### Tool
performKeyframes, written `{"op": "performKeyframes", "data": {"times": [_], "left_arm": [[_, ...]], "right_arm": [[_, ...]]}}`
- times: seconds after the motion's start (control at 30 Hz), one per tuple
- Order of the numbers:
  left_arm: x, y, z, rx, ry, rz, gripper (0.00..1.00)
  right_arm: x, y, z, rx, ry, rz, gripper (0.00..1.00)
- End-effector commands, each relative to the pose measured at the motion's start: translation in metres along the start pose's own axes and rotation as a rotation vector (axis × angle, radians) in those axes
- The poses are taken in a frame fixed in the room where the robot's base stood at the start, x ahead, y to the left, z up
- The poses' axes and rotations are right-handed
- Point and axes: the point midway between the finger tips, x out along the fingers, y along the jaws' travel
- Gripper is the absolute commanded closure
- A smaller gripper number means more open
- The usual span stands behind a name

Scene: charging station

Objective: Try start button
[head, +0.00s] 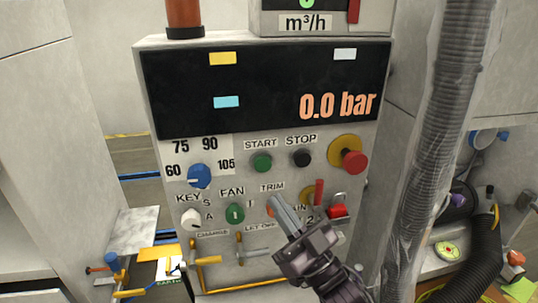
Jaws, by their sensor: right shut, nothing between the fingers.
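The green start button (262,163) sits on the grey control panel (330,190), under the label START. My right gripper (277,204) reaches in from the lower right. It is shut and empty, with its fingertips below and slightly right of the start button, over the TRIM area. The fingertips are apart from the start button in the picture, and they partly hide an orange control at TRIM. The black stop button (302,158) is just right of the start button. The display (270,85) above reads 0.0 bar. My left gripper is not in view.
A red mushroom button (354,161) on a yellow base is at the panel's right. A blue dial (200,176), green fan switch (235,214) and key switch (191,218) are at left. A grey corrugated hose (440,130) runs down the right side. Yellow pipes (208,272) lie below.

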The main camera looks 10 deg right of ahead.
Motion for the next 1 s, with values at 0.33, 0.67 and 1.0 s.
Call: {"op": "performKeyframes", "data": {"times": [0.33,0.67,1.0], "left_arm": [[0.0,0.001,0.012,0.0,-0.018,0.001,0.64],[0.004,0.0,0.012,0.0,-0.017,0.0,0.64],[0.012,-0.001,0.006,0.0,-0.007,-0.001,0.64]], "right_arm": [[0.001,-0.001,-0.003,0.002,0.007,-0.003,1.0],[0.018,0.012,0.01,-0.001,0.009,-0.003,1.0],[0.05,0.035,0.034,0.0,0.008,-0.002,1.0]]}}
